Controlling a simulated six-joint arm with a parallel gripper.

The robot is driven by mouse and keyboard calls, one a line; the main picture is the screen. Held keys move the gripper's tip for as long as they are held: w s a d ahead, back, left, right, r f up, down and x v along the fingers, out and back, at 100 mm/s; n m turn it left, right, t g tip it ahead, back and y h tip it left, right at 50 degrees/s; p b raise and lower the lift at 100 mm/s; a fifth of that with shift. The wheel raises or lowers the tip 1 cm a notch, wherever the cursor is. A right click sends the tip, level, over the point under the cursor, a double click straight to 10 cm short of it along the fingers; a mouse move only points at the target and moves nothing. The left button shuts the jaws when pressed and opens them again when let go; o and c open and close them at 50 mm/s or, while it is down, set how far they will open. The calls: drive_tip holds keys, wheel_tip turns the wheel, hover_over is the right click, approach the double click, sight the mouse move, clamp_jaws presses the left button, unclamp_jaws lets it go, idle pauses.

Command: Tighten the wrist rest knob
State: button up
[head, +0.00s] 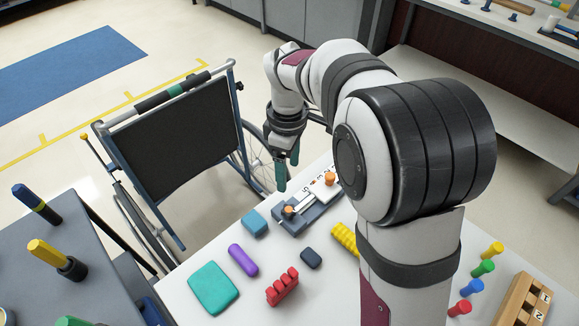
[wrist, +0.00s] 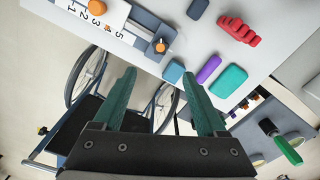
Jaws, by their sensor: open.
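A grey device (head: 296,222) with a white number scale lies on the white table, and it also shows at the top of the wrist view (wrist: 147,20). It carries two orange knobs: a far one (head: 330,178) and a near one (head: 288,211). In the wrist view one knob (wrist: 160,46) is at the device's end and the other (wrist: 97,7) is beside the scale. I cannot tell which is the wrist rest knob. My gripper (head: 287,176) is open and empty, its green fingers (wrist: 159,73) pointing down near the table's edge, apart from the device.
A wheelchair (head: 175,135) stands left of the table, close to my gripper. On the table are a blue block (head: 254,222), a purple piece (head: 243,260), a teal block (head: 213,288), a red piece (head: 282,287), a dark block (head: 311,258) and a yellow piece (head: 344,238).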

sight(288, 210)
wheel_tip(288, 210, down, 15)
drive_tip(key=shift+s+f, duration=0.1)
clamp_jaws()
idle(0.4)
